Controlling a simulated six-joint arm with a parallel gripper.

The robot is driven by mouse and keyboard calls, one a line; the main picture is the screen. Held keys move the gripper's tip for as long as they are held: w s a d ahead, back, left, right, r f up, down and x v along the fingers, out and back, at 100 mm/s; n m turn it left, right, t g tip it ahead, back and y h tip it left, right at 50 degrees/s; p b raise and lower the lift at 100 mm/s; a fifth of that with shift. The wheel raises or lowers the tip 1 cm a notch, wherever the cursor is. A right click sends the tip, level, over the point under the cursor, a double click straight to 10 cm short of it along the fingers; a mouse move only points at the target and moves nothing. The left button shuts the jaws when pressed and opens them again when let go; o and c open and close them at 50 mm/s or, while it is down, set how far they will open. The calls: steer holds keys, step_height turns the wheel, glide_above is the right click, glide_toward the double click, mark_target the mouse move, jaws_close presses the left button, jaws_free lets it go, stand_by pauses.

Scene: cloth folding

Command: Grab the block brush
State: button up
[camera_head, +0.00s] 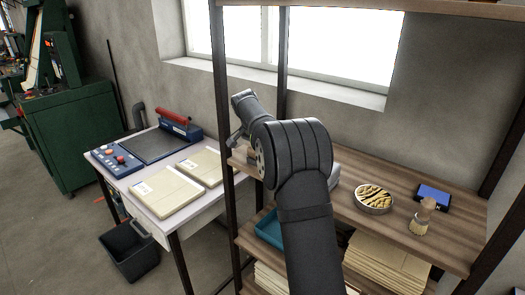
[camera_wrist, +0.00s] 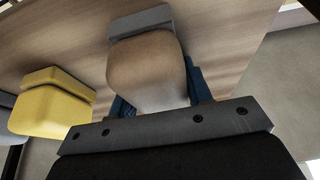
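The block brush (camera_wrist: 148,70), a tan wooden block with a grey strip along its far side, is close in front of the wrist camera. My gripper (camera_wrist: 158,88) is at it, with a blue finger showing along its right side and another at its lower left. The fingers look close against the block, but I cannot tell whether they press on it. In the head view my arm reaches to the left end of the upper shelf and mostly hides the gripper and brush.
A yellow block (camera_wrist: 52,103) lies left of the brush. On the wooden shelf (camera_head: 400,192) stand a round bowl (camera_head: 373,198), a small brush with a wooden handle (camera_head: 422,216) and a blue pad (camera_head: 433,194). A dark shelf post (camera_head: 222,110) stands left of my arm.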

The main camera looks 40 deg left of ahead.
steer(key=shift+r, duration=0.1)
steer(key=shift+c, duration=0.4)
step_height(320, 180, up, 18)
steer(key=shift+r, duration=0.15)
